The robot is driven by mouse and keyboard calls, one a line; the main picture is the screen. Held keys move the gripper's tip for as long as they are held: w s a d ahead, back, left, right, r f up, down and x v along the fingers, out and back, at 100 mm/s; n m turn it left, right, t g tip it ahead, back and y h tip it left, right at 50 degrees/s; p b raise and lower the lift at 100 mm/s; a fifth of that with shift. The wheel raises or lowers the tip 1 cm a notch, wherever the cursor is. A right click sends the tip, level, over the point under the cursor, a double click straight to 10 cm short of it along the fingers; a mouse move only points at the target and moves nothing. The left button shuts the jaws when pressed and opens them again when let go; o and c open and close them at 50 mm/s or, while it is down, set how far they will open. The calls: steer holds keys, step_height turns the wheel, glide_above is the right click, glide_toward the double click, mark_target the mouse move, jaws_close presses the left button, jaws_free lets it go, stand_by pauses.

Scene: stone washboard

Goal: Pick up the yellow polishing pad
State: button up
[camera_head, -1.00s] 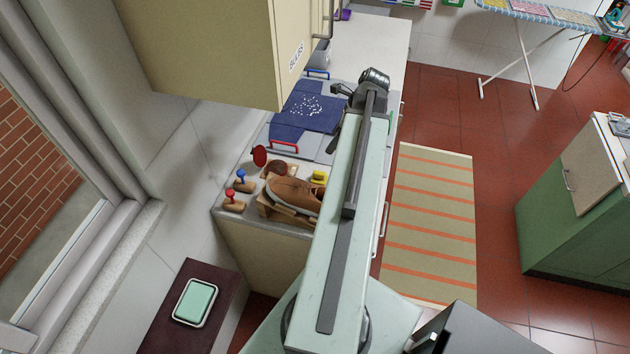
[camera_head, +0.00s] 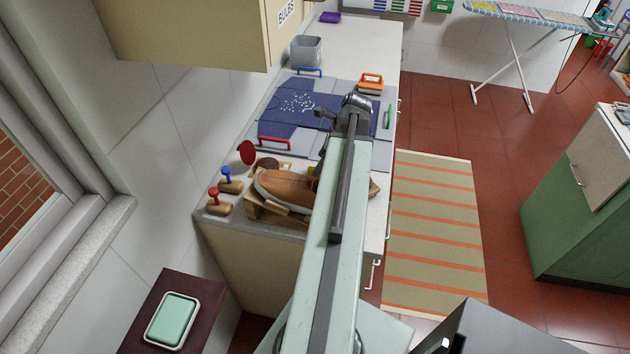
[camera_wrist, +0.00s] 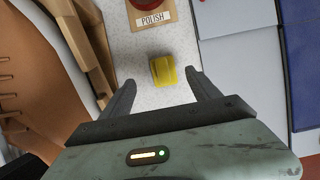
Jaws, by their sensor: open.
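The yellow polishing pad (camera_wrist: 164,71) lies on the speckled counter top in the wrist view, just ahead of my gripper (camera_wrist: 160,80). The two dark fingers are apart, one to each side of the pad's near end, with clear gaps; they do not touch it. I cannot tell how high the fingers are above the counter. In the head view only a small yellow patch of the pad (camera_head: 311,170) shows beside my arm; the fingertips are mostly hidden there.
A brown shoe (camera_head: 288,189) on a wooden stand (camera_wrist: 88,50) is close to the left. A card labelled POLISH (camera_wrist: 152,18) lies beyond the pad. Grey and blue panels (camera_wrist: 245,60) are on the right. Two brushes with red (camera_head: 214,193) and blue (camera_head: 226,173) knobs stand farther left.

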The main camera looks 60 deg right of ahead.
steer(key=b+x, duration=0.1)
steer(key=x, duration=0.1)
steer(key=b+x, duration=0.4)
steer(key=shift+d+f, duration=0.3)
steer(key=shift+f, duration=0.1)
steer(key=shift+r, duration=0.2)
steer(key=c, duration=1.4)
step_height(320, 180, up, 10)
steer(key=p, duration=1)
steer(key=shift+r, duration=0.15)
